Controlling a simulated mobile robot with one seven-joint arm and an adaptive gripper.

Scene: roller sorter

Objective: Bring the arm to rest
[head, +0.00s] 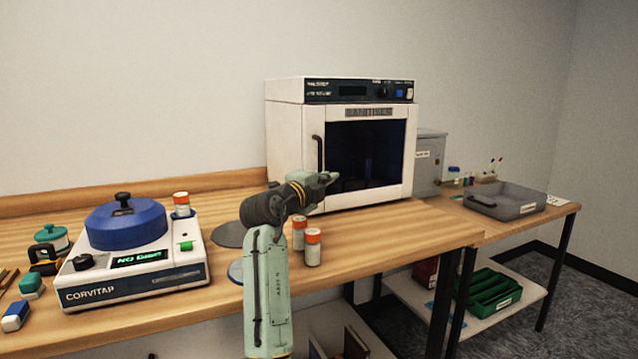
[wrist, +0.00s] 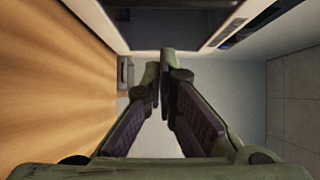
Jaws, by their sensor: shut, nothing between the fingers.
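My gripper (head: 325,179) is held above the wooden bench, in front of the white oven-like cabinet (head: 285,148). It points to the right in the head view. In the wrist view my gripper (wrist: 161,62) has its two fingertips together with nothing between them. My arm reaches up from the bottom of the head view, bent at the wrist. The fingers appear clear of the cabinet door, though the exact gap is hard to tell.
Two orange-capped jars (head: 313,248) stand on the bench (head: 400,232) just right of my arm. A white device with a blue lid (head: 127,223) stands at the left. A grey tray (head: 506,200) and a grey box (head: 429,160) are at the right.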

